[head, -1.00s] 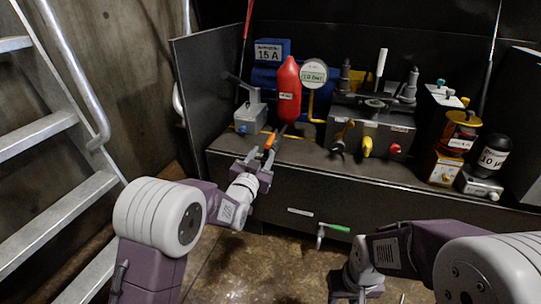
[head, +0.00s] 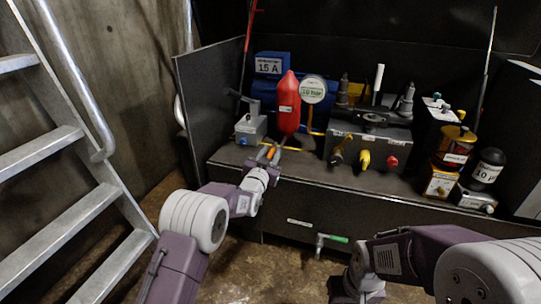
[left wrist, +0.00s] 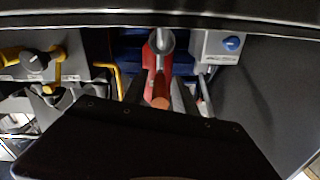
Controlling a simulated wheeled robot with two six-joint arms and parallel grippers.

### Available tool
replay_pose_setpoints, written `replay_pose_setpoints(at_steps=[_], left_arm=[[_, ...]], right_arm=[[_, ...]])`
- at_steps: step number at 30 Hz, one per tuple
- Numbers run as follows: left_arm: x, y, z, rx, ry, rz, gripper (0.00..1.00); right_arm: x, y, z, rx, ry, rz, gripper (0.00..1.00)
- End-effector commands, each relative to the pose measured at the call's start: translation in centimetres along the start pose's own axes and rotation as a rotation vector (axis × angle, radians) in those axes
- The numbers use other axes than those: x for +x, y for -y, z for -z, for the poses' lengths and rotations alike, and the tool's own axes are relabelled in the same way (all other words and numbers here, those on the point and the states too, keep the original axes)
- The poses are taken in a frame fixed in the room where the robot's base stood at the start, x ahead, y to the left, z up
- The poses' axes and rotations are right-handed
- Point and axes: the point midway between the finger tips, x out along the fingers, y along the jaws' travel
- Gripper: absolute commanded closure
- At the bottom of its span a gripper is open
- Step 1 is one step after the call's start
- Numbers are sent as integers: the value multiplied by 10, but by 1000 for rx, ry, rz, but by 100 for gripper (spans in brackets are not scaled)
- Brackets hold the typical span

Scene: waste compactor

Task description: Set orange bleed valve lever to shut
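The orange lever (head: 270,152) is at the foot of the red accumulator (head: 287,106), near the bench's front edge. In the left wrist view the orange lever end (left wrist: 160,103) points toward the camera, in front of the red body (left wrist: 155,70). My left gripper (head: 269,154) is open, with its fingers on either side of the lever; contact is not clear. The fingers also show in the left wrist view (left wrist: 162,97). The lever's pivot is mostly hidden. My right gripper (head: 352,294) hangs low at the bottom edge, its fingers cut off.
A grey box with a blue knob (head: 250,128) stands left of the accumulator, and a gauge (head: 313,89) behind it. The valve block (head: 370,140) with yellow and red knobs is to the right. A green-handled tap (head: 333,238) sticks out below. A ladder (head: 55,150) stands at left.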

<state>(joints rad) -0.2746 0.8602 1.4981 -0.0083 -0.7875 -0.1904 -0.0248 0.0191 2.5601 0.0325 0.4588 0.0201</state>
Motion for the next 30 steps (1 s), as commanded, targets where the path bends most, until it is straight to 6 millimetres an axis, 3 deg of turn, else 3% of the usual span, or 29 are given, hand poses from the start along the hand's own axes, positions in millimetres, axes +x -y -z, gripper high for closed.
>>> replay_pose_setpoints(at_steps=[1, 3, 30], left_arm=[[0, 0, 0, 0, 0, 0, 84], [0, 0, 0, 0, 0, 0, 100], [0, 0, 0, 0, 0, 0, 100]], right_arm=[[0, 0, 0, 0, 0, 0, 61], [0, 0, 0, 0, 0, 0, 61], [0, 0, 0, 0, 0, 0, 61]])
